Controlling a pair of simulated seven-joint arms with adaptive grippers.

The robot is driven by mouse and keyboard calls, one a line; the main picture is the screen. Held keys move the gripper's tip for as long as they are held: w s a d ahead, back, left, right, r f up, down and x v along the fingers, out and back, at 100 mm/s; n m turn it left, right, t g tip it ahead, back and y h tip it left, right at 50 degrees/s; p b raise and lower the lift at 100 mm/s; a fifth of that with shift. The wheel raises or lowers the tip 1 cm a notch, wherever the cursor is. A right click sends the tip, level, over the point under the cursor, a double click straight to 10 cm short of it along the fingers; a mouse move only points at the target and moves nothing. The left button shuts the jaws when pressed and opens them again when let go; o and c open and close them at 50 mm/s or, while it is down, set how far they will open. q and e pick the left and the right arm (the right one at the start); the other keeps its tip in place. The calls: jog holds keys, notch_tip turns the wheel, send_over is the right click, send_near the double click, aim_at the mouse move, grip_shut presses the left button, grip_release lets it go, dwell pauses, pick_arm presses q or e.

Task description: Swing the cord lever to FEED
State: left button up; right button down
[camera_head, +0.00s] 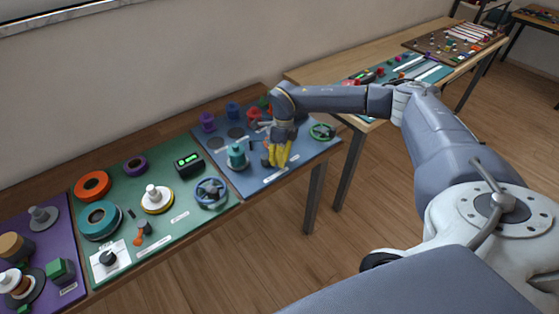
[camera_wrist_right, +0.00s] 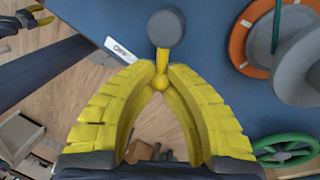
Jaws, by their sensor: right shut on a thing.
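The cord lever shows in the right wrist view as a yellow stem with a small ball end (camera_wrist_right: 161,80) on a round grey hub (camera_wrist_right: 166,28), near the edge of the blue board (camera_wrist_right: 210,45). My right gripper (camera_wrist_right: 160,86) is shut on the ball end, its yellow fingertips meeting there. In the head view my right gripper (camera_head: 275,161) reaches down over the blue board's front part and hides the lever. A white label (camera_wrist_right: 119,49) lies beside the hub; its small text seems to read OFF. A yellow and black shape (camera_wrist_right: 22,20), seemingly my left gripper, shows at the wrist view's top left.
A teal spool (camera_head: 237,156) stands left of my right gripper, and a green wheel (camera_head: 322,131) is to its right. An orange ring (camera_wrist_right: 240,45) and grey spool (camera_wrist_right: 301,62) are close in the wrist view. Open floor lies before the board.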

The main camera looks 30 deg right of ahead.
jog(key=c, duration=1.2)
grip_release()
jog(key=shift+c, duration=0.2)
notch_tip(320, 180, up, 12)
jog(key=w+d, duration=0.1)
jog(key=d, duration=0.1)
jog(key=shift+w+f, duration=0.15)
